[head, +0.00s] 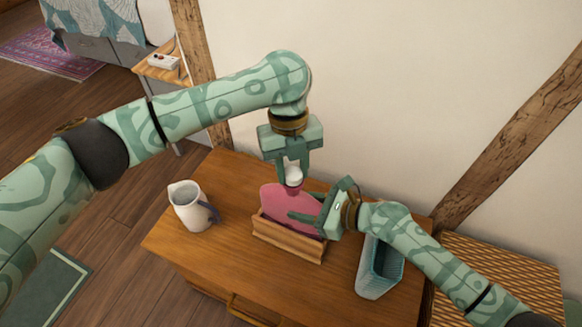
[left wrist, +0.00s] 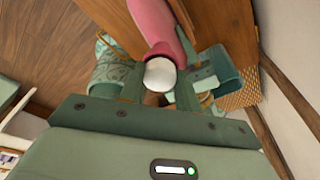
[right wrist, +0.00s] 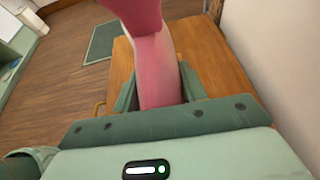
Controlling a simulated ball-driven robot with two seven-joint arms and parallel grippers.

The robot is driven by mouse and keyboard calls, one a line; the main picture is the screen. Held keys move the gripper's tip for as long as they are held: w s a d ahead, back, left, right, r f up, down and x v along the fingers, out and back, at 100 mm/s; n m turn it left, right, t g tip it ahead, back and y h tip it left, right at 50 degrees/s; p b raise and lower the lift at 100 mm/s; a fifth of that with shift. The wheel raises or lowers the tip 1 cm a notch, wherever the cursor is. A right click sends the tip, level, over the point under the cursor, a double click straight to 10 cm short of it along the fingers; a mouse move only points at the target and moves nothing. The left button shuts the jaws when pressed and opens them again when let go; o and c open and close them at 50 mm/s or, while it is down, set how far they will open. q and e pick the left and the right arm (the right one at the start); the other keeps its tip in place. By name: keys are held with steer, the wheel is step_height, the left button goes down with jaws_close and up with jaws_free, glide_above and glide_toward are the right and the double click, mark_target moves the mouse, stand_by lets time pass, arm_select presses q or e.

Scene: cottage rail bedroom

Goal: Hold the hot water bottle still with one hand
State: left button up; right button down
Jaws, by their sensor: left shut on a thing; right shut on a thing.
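The pink hot water bottle (head: 283,203) stands upright in a wooden holder (head: 288,239) on the dresser top. Its white stopper (head: 293,176) is at the top. My left gripper (head: 293,172) comes down from above and is shut on the white stopper, which also shows in the left wrist view (left wrist: 160,74). My right gripper (head: 311,211) comes from the right and is shut on the bottle's body, which fills the middle of the right wrist view (right wrist: 157,65). The right gripper covers part of the bottle's right side.
A white jug (head: 190,207) with a grey-blue handle stands on the dresser (head: 205,250) at left. A teal basket (head: 379,268) stands at right, close to my right forearm. The wall is close behind. The dresser's front left is clear.

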arm_select(q)
steer(key=m, duration=0.3)
steer(key=m+y, duration=0.1)
steer(key=m, duration=0.3)
steer(key=shift+d+m, duration=0.2)
steer(key=shift+m, duration=0.1)
steer(key=m+y, duration=0.1)
steer(key=m, duration=0.3)
steer(key=shift+t, duration=0.3)
steer(key=m, duration=0.3)
steer(key=m+t, duration=0.1)
steer(key=m, duration=0.3)
steer(key=shift+s+d+y, duration=0.1)
steer(key=shift+s+y, duration=0.05)
steer(key=shift+y, duration=0.25)
steer(key=m+t, duration=0.1)
steer(key=m, duration=0.6)
steer(key=shift+s, duration=0.1)
steer(key=o, duration=0.9)
steer(key=shift+r, duration=2.2)
